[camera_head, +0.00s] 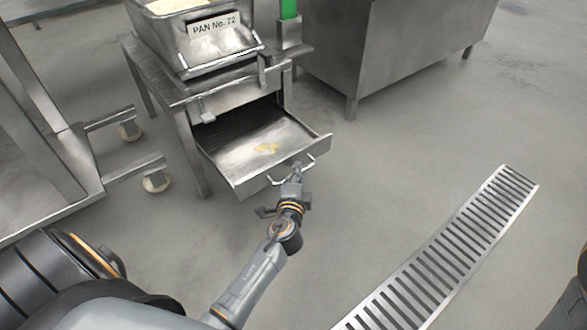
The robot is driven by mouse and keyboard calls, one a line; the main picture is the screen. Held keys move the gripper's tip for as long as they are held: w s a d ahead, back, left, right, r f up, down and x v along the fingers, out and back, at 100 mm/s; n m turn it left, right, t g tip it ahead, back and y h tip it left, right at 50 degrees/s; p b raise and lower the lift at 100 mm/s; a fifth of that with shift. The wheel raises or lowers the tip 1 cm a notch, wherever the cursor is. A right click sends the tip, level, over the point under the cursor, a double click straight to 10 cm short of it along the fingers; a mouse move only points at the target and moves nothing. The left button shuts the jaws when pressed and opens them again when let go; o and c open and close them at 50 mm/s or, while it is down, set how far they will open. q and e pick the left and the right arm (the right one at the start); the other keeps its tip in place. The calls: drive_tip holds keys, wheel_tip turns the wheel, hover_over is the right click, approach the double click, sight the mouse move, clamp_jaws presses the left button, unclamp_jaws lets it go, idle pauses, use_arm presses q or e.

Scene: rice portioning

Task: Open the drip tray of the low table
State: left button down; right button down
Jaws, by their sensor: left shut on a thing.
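The drip tray (237,137) of the low table (175,91) is a shallow steel drawer. It is pulled well out from under the table top, toward me. A few yellowish grains (267,148) lie on its floor. A bar handle (309,163) runs along its front panel. My left gripper (296,172) is at this handle and is shut on it; the gripper hides the middle of the bar. My right gripper is not in view.
A steel pan marked "PAN No. 72" (213,27) stands on the low table, beside a green-topped post (288,10). A steel cabinet (395,45) stands behind right. A wheeled steel frame (75,165) is at left. A floor drain grate (450,255) lies at right; the floor between is clear.

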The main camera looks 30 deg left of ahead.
use_arm(q)
drive_tip(key=shift+d, duration=0.1)
drive_tip(key=c, duration=1.4)
unclamp_jaws()
drive_tip(key=shift+s, duration=0.1)
drive_tip(key=v, duration=1.2)
